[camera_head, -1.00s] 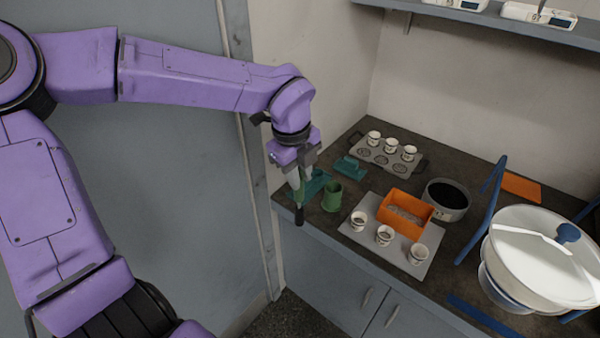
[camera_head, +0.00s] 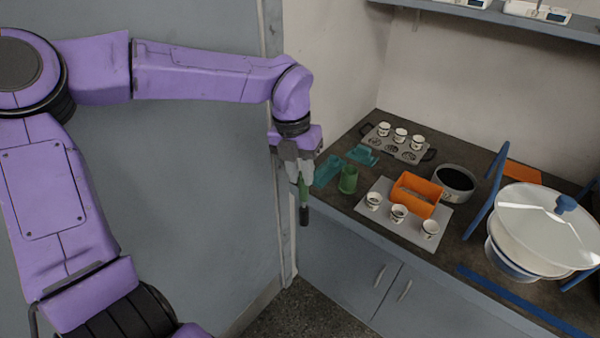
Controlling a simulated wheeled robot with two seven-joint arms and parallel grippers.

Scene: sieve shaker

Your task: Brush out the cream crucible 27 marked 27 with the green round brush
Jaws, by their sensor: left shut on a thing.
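My left gripper (camera_head: 301,178) is shut on the green round brush (camera_head: 303,190), which hangs head down with its dark bristles lowest. The brush is at the left front edge of the counter, left of the green cup (camera_head: 348,179) and apart from it. Several cream crucibles show. On the grey tile in front stand a left crucible (camera_head: 373,201), a middle one (camera_head: 398,213) and a right one (camera_head: 430,228); dark matter shows inside some of them. Three more crucibles (camera_head: 400,135) stand in the rack at the back. The number 27 is too small to read. My right gripper is not in view.
An orange box (camera_head: 416,190) sits on the tile (camera_head: 407,235) behind the front crucibles. A round dark-filled pan (camera_head: 456,183), blue bars (camera_head: 486,190) and a large white-lidded bowl (camera_head: 545,225) stand to the right. Teal holders (camera_head: 362,155) lie near the wall.

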